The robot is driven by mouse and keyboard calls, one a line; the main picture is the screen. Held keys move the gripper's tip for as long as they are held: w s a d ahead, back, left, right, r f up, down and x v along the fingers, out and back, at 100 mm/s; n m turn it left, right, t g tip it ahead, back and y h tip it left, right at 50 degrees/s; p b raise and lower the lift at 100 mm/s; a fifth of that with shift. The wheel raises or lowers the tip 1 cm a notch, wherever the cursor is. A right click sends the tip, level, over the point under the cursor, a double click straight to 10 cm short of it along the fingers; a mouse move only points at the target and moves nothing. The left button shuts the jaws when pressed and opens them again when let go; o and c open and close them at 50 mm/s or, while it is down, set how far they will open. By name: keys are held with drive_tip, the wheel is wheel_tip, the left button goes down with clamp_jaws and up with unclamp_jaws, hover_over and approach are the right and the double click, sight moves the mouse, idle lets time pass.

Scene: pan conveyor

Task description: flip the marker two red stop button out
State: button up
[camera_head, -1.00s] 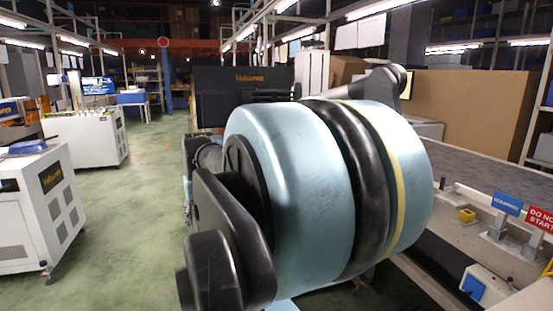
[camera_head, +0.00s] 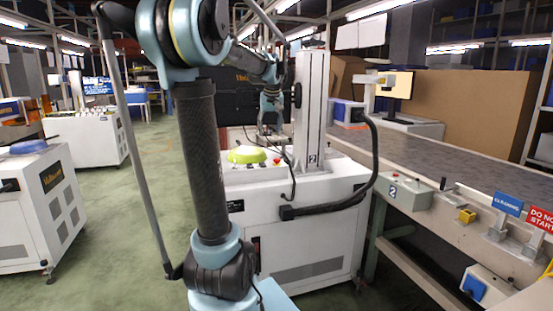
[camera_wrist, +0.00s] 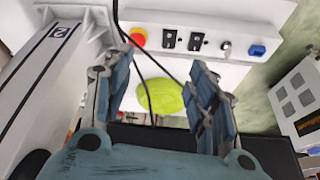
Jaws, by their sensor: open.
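The marker two machine is a white cabinet (camera_head: 325,215) with a tall white column labelled "2" (camera_head: 312,105). Its red stop button (camera_wrist: 138,37), on a yellow base, shows on the white panel at the top of the wrist view, just beyond the left fingertip. A small red spot of it also shows in the head view (camera_head: 277,161). My gripper (camera_wrist: 160,57) is open and empty, with its fingers apart above the panel. In the head view my gripper (camera_head: 270,128) hangs over the cabinet top, partly blurred into the background.
A yellow-green rounded object (camera_wrist: 160,95) lies between and below my fingers. Dark cables cross there. Black switches (camera_wrist: 182,40) and a blue connector (camera_wrist: 257,50) sit right of the button. The conveyor (camera_head: 450,150) and a grey control box (camera_head: 405,192) labelled "2" stand right.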

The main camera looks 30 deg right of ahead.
approach(277, 160)
drive_tip(key=x, duration=0.8)
drive_tip(key=shift+w+d, duration=0.25)
drive_tip(key=shift+w, duration=0.15)
drive_tip(key=shift+r, duration=0.1)
